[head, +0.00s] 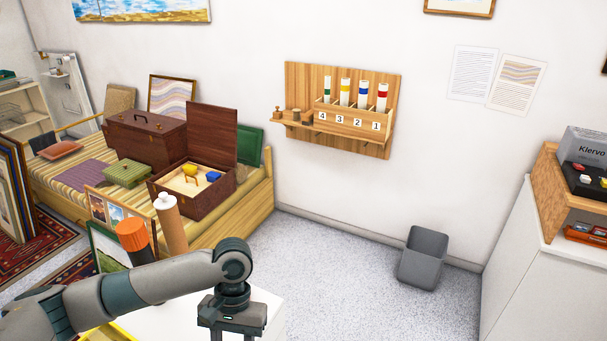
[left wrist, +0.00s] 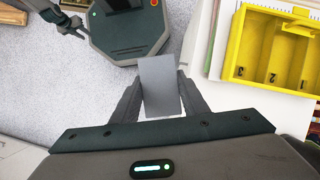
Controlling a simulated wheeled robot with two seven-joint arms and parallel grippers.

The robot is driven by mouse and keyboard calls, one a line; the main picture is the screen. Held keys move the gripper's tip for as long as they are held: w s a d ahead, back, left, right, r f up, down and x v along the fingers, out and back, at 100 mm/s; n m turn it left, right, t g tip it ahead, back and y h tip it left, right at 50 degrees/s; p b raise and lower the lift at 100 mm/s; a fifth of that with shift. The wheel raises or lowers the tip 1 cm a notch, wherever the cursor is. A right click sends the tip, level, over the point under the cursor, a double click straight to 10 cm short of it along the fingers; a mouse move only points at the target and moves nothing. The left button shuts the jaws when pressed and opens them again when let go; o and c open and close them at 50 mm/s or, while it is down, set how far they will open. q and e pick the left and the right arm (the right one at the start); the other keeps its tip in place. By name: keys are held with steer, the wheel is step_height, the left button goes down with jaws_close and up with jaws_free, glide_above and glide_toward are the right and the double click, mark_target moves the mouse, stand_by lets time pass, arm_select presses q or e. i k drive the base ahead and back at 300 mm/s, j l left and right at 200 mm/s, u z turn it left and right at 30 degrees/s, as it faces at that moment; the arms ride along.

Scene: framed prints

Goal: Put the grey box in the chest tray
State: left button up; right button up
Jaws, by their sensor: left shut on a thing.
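My left gripper (left wrist: 160,90) is shut on a plain grey box (left wrist: 160,80), held between its two fingers. In the head view the left gripper (head: 232,316) points down at the bottom edge; its fingertips and the box are out of sight there. A brown chest (head: 205,206) stands on the striped bench with its lid raised. Its pale chest tray (head: 180,183) shows inside, holding a yellow piece (head: 190,170) and a blue piece (head: 213,176). The left gripper is apart from the chest, in front and to its right. What looks like my right gripper (left wrist: 72,24) shows small in the left wrist view.
A closed brown case (head: 145,138) and a green box (head: 126,173) stand beside the chest. Rolled tubes (head: 172,225) stand in front of it. A yellow numbered tray (left wrist: 270,75) lies right of the held box. A grey bin (head: 423,258) stands on open floor.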

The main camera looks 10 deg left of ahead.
mark_target(172, 187)
steer(key=i+l+z, duration=0.2)
steer(key=i+l, duration=0.3)
steer(key=i+l+z, duration=0.2)
steer(key=i+l, duration=0.15)
steer(key=i, duration=0.15)
steer(key=i+u, duration=0.15)
steer(key=i, duration=0.25)
steer(key=i+l+u, duration=0.1)
steer(key=i, duration=0.3)
steer(key=i+l+u, duration=0.15)
steer(key=i, duration=0.2)
steer(key=i+j+u, duration=0.15)
steer(key=i+u, duration=0.75)
steer(key=i+l+u, duration=0.15)
steer(key=i+u, duration=0.25)
steer(key=i+j+u, duration=0.15)
steer(key=i+u, duration=0.15)
steer(key=i, duration=0.3)
steer(key=i+u, duration=0.35)
steer(key=i, duration=0.25)
steer(key=i+j+z, duration=0.2)
steer(key=i, duration=0.3)
steer(key=i+j+z, duration=0.2)
steer(key=i, duration=0.35)
